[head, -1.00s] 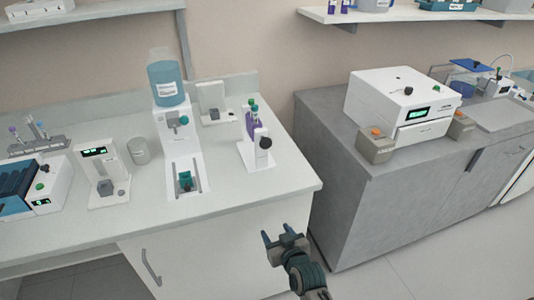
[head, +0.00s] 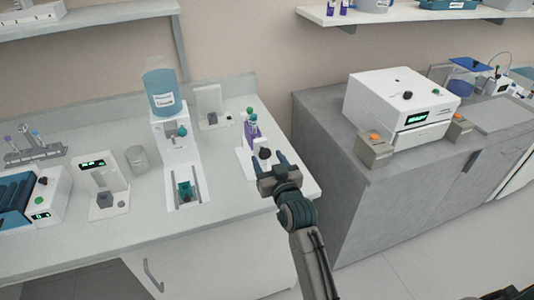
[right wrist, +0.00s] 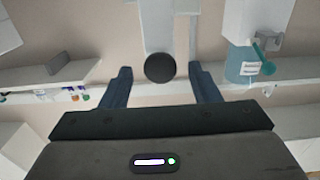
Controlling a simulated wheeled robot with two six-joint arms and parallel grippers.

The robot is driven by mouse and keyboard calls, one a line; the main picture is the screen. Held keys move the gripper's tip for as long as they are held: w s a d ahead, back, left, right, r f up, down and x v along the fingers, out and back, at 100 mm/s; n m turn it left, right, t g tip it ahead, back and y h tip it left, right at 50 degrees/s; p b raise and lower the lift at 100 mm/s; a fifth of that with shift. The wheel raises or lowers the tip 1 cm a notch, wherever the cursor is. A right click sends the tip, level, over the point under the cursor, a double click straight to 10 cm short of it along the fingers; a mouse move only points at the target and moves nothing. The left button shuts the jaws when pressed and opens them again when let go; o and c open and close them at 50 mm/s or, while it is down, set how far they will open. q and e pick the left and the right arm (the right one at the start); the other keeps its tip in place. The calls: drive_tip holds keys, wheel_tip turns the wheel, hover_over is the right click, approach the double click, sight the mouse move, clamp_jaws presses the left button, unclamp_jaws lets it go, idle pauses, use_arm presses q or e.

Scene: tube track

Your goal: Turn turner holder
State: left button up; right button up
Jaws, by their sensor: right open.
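The turner holder (head: 244,160) is a white stand on the right part of the bench, holding purple tubes (head: 251,129) with green caps. Its round black knob (head: 265,153) faces the front. My right gripper (head: 268,167) is open just in front of the knob. In the right wrist view the black knob (right wrist: 160,68) lies between the two open fingers (right wrist: 160,85), with a gap on each side, so no touch shows. The gripper hides part of the holder's base in the head view. My left gripper is not in view.
A dispenser with a blue bottle (head: 161,90) stands left of the holder, and a small white stand (head: 209,107) is behind. The bench's front right edge is close to my arm. A white machine (head: 400,97) sits on the separate grey counter (head: 340,175).

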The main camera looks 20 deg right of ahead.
drive_tip(key=shift+w, duration=0.75)
drive_tip(key=c, duration=1)
